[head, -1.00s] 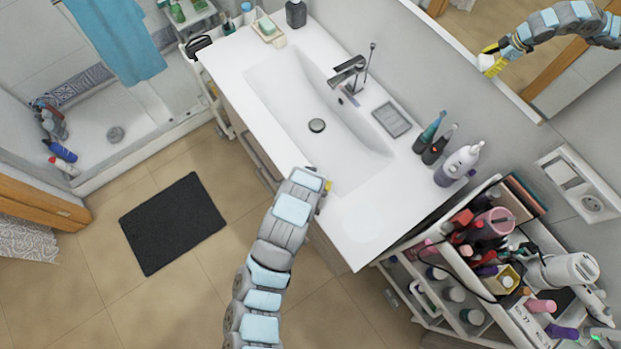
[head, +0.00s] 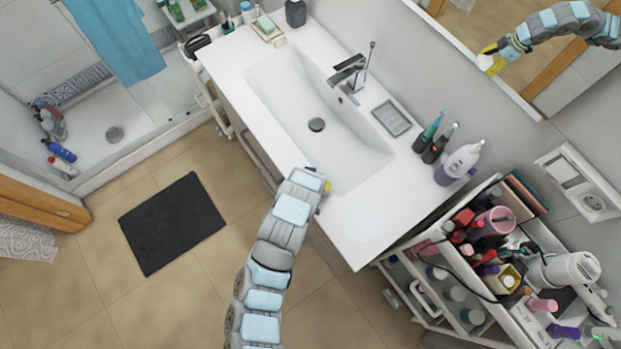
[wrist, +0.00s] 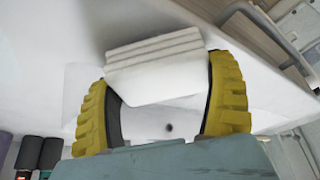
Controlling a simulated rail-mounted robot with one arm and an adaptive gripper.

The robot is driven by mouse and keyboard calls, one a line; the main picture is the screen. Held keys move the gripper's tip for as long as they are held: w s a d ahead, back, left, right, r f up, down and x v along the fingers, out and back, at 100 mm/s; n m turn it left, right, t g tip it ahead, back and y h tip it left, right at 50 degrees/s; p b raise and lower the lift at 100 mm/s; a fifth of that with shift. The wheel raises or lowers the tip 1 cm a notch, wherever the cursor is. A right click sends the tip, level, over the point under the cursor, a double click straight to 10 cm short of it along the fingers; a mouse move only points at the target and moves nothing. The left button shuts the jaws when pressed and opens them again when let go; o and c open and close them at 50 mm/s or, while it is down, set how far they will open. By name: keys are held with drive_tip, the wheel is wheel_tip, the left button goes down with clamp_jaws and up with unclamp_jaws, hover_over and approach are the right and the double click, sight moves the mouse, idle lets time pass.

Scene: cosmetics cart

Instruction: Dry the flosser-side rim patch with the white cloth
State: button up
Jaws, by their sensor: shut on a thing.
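My gripper (wrist: 158,80) is shut on the folded white cloth (wrist: 155,62), which sits between its yellow fingers in the wrist view. In the head view, my arm hides most of the gripper; a bit of yellow (head: 327,186) shows at the front rim of the white washbasin (head: 318,210). The cloth itself is hidden there. I cannot tell whether it touches the rim. A white and purple bottle-like device (head: 458,163), possibly the flosser, stands at the back right of the counter. A faint pale patch (head: 362,224) shows on the right part of the rim.
Two electric toothbrushes (head: 430,138) stand beside the purple device. The tap (head: 348,72) and a grey tray (head: 391,118) are along the back. A crowded cosmetics cart (head: 495,270) stands at the right. The front right counter surface is clear.

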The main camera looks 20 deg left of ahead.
sight(294, 161)
drive_tip(key=shift+f, duration=0.4)
idle(0.4)
drive_tip(key=shift+w+a+r, duration=0.1)
drive_tip(key=shift+w+a, duration=0.65)
drive_tip(key=shift+a, duration=0.2)
drive_tip(key=shift+w+a+r, duration=0.1)
drive_tip(key=shift+w+a, duration=0.65)
drive_tip(key=shift+a, duration=0.2)
drive_tip(key=shift+w+a+f+b, duration=0.1)
drive_tip(key=shift+w+a+b, duration=0.25)
drive_tip(key=shift+w+a, duration=0.5)
drive_tip(key=shift+w+a+f+b, duration=0.1)
drive_tip(key=shift+w+a+b, duration=0.2)
drive_tip(key=shift+w+a, duration=0.55)
drive_tip(key=shift+s+d+f+p, duration=0.2)
drive_tip(key=shift+s+d+p, duration=0.3)
drive_tip(key=shift+s+d, duration=2.1)
drive_tip(key=shift+d, duration=0.15)
drive_tip(key=shift+s+d, duration=0.6)
drive_tip(key=shift+d, duration=0.2)
drive_tip(key=shift+a, duration=0.1)
